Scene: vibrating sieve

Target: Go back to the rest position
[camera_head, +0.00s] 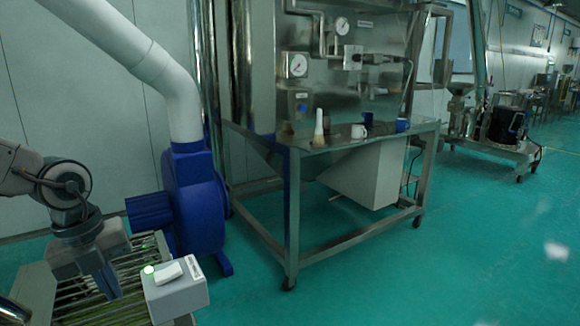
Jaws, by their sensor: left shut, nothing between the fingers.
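My left gripper (108,288) points down at the lower left, with its arm coming in from the left edge. Its dark fingers are closed together with nothing held. It shows in front of the slatted metal frame (135,262), to the left of a grey control box (178,294). The box has a white rocker switch (168,273) and a small lit green button (148,270) on top. In the picture a gap shows between fingers and box.
A blue blower (195,200) with a thick white pipe (150,60) stands behind the frame. A steel table (350,137) on castors carries several cups (358,131) and a white bottle (318,128). The green floor (450,250) at the right is open.

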